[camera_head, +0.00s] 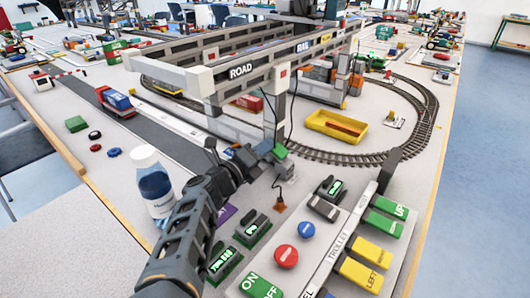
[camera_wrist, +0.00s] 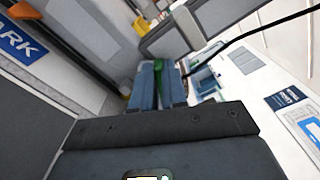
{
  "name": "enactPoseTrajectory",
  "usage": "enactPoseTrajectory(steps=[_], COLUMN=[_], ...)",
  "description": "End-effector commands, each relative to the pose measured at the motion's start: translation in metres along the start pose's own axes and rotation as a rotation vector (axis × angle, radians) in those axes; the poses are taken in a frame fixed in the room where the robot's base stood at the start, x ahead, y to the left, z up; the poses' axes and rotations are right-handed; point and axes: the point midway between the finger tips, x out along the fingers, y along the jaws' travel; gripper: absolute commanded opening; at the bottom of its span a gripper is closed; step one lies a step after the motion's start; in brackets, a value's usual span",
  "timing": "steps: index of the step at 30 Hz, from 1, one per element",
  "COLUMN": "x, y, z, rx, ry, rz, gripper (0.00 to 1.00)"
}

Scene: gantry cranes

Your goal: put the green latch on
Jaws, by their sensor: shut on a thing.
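My gripper (camera_head: 268,151) is at the foot of the near crane leg (camera_head: 274,118) in the head view. Its fingers (camera_wrist: 158,88) show in the middle of the wrist view, shut on a narrow green piece, the green latch (camera_wrist: 158,70). In the head view the green latch (camera_head: 280,151) shows at the fingertips, close beside the leg. I cannot tell whether it touches the leg or a seat there. The gantry crane (camera_head: 245,72) carries the words ROAD and RAIL. The fingers and leg hide the exact spot.
A control panel (camera_head: 320,243) with coloured buttons stands at the near right. A water bottle (camera_head: 152,185) stands left of my arm. A yellow tray (camera_head: 336,125) lies inside the curved track (camera_head: 425,110).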

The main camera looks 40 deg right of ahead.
Motion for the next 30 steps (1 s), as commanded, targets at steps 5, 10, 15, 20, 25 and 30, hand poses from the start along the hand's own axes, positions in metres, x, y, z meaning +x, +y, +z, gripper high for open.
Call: enactPoseTrajectory(steps=[5, 10, 15, 20, 25, 30], x=[0.0, 0.0, 0.0, 0.0, 0.0, 0.0], y=[0.012, 0.019, 0.024, 0.027, 0.028, 0.029], z=[-0.001, -0.001, -0.001, -0.002, -0.002, -0.002], rx=[-0.135, -0.264, -0.37, -0.439, -0.481, -0.494], ry=[0.001, 0.0, -0.001, -0.001, -0.001, -0.002], rz=[0.002, 0.002, 0.002, 0.002, 0.002, 0.002], gripper=[0.0, 0.0, 0.0, 0.0, 0.0, 0.0])
